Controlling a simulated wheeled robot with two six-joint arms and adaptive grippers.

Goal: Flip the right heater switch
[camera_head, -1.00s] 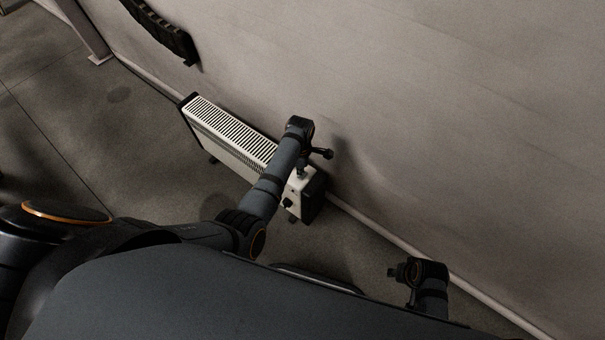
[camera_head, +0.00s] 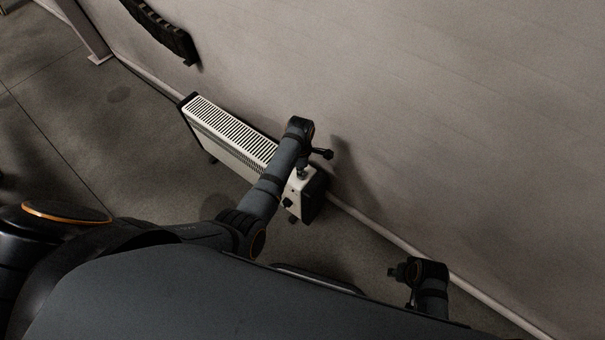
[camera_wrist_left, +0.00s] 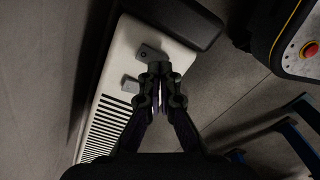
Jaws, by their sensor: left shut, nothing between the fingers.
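The white heater (camera_head: 225,150) stands on the floor along the wall, with a slotted top and dark ends. In the left wrist view its white top (camera_wrist_left: 122,50) carries two small grey switch pieces: one near the dark end (camera_wrist_left: 150,52) and one closer to the slots (camera_wrist_left: 130,84). My left gripper (camera_head: 302,173) points down at the heater's near end. In the left wrist view its fingers (camera_wrist_left: 158,72) are shut and empty, overlapping the edge of the end switch; contact cannot be told. My right gripper (camera_head: 393,272) is small and away from the heater; its jaw state is unclear.
The wall (camera_head: 450,120) rises close behind the heater, with a pale skirting along its foot. A dark rack (camera_head: 160,30) hangs on the wall at upper left. A post (camera_head: 88,30) stands farther left. Bare floor (camera_head: 140,150) lies in front of the heater.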

